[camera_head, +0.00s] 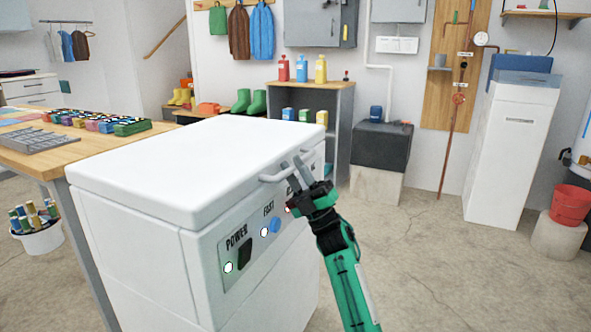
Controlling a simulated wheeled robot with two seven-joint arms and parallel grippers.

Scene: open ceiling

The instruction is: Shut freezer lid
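The white chest freezer (150,265) stands in front of me, left of centre. Its white lid (190,160) lies flat on the body, and no gap shows along the edges I can see. A pale grey handle (272,178) sticks out from the lid's front edge. My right gripper (293,162) reaches up from the bottom right, with its grey fingers at the handle. I cannot tell whether the fingers touch the handle or close on it. My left gripper is out of view.
A wooden table (60,158) with a grey tray and several colourful items stands left of the freezer. A white bucket (40,236) is on the floor beside it. A white cabinet (510,150) and a red bucket (570,205) stand at right. The concrete floor at front right is clear.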

